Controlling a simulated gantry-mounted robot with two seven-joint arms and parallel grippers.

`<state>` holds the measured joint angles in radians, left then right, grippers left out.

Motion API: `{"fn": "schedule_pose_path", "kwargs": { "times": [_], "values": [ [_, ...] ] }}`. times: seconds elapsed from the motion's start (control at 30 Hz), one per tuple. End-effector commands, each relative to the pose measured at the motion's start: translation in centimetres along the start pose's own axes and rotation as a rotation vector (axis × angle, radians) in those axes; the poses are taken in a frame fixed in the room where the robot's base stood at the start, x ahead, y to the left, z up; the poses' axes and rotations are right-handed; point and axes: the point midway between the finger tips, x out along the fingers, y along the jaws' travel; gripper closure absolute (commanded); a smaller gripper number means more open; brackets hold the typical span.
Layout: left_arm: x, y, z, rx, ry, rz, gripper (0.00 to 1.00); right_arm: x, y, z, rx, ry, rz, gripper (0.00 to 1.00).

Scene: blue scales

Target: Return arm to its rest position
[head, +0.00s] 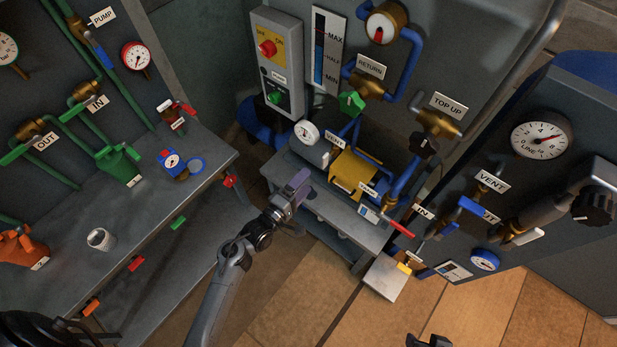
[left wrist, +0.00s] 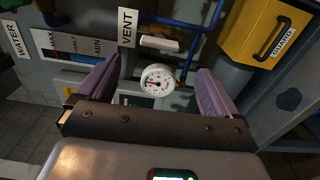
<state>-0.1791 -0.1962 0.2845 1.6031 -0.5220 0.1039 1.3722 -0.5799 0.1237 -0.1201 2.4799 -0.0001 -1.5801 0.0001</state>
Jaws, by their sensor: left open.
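My left arm comes up from the bottom of the head view. Its gripper (head: 298,186) is in front of the bench with the yellow guard, near the bench's left front edge. In the left wrist view the two purple fingers of this gripper (left wrist: 156,84) stand wide apart with nothing held between them. A round white gauge (left wrist: 157,79) shows between the fingers, beyond them. A small dark piece shows at the bottom edge of the head view; I cannot tell whether it is my right gripper.
The yellow guard (head: 352,174) and a red-handled valve (head: 400,228) are on the bench right of the gripper. A grey bench (head: 130,215) with a white cup (head: 101,239) and valves stands left. A panel with a line gauge (head: 539,140) stands right. Wooden floor (head: 300,290) is clear below.

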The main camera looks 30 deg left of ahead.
Motion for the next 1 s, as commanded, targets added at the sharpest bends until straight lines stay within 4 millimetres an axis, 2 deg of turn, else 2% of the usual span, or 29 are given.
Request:
{"fn": "schedule_pose_path", "kwargs": {
  "times": [0.57,0.67,0.77,0.87,1.0],
  "values": [
    [-0.7,-0.5,0.1,-0.002,0.000,-0.010,0.06,0.0,-0.2,0.0,0.007,0.001,-0.006,0.49],
    [-1.8,-1.7,0.0,0.003,-0.004,-0.036,0.06,0.0,-0.2,0.0,0.007,0.001,-0.005,0.49],
    [-3.9,-3.0,0.7,0.033,-0.036,-0.073,0.06,0.0,-0.1,0.0,0.006,0.001,-0.005,0.49],
    [-5.9,-1.9,1.5,0.116,-0.076,-0.106,0.06,0.0,-0.1,0.0,0.004,0.001,-0.002,0.49],
    [-8.3,-1.0,2.7,0.361,-0.133,-0.278,0.06,0.0,0.0,0.0,-0.001,-0.001,0.000,0.49]
  ]
}}
